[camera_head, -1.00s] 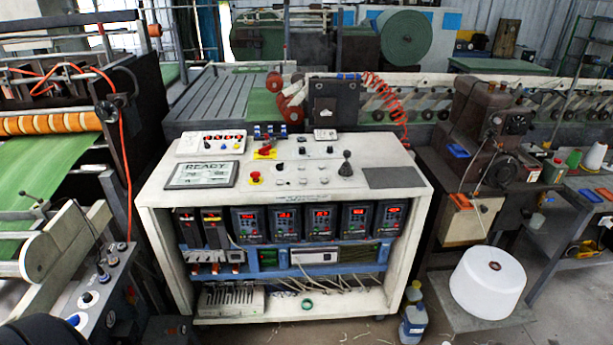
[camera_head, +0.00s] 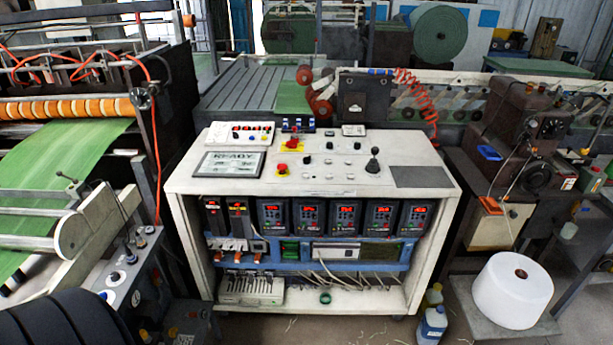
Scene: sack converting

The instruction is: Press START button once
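A white control console (camera_head: 420,172) stands in the middle of the view. The labels are too small to read, so I cannot tell which button is START. Neither of my grippers is in view.
A side panel with knobs and buttons (camera_head: 122,277) stands at lower left, beside a machine with green sheet (camera_head: 60,160). A white spool (camera_head: 512,290) and bottles (camera_head: 432,325) stand right of the console. Some floor shows in front of it.

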